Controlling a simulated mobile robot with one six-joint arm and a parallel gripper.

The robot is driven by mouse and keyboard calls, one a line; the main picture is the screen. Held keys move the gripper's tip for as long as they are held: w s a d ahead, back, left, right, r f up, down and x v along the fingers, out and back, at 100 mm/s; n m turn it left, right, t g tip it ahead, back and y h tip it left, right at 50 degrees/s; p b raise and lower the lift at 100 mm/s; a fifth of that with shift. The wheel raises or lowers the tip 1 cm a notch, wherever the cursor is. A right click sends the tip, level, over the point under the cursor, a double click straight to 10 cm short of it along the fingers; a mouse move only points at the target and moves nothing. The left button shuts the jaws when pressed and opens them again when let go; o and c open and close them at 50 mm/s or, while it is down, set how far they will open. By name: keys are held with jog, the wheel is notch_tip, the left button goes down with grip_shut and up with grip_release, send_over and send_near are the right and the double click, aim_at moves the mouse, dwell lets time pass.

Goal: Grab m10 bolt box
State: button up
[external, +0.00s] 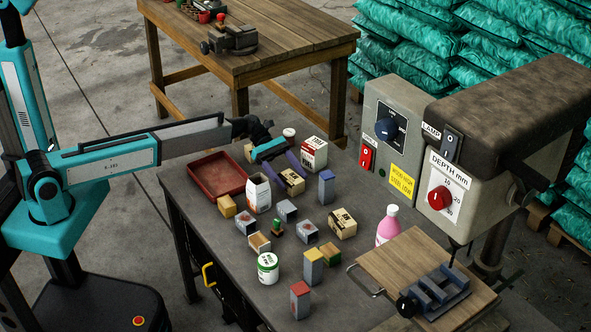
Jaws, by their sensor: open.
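Several small boxes stand on the dark workbench (200,236); their labels are too small to read, so I cannot tell which is the M10 bolt box. A tan box with a dark label (292,182) is at my gripper (284,167). My gripper is open and points down over the bench, its purple fingers beside this box; I cannot tell whether they touch it. A similar tan box (342,224) lies to the right, clear of the gripper. A white box with a red label (314,153) stands just behind the gripper.
A red tray (217,176) lies to the left of the gripper. A white carton (259,192), grey boxes (287,210), a blue-grey box (326,187) and a white-green tub (268,268) crowd the bench. A pink bottle (388,226) and a drill press (455,195) stand at right.

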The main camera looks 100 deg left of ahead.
jog(key=shift+w+d+f, duration=0.15)
jog(key=shift+w+d, duration=0.05)
jog(key=shift+w, duration=0.05)
jog(key=shift+c, duration=0.2)
jog(key=c, duration=1.4)
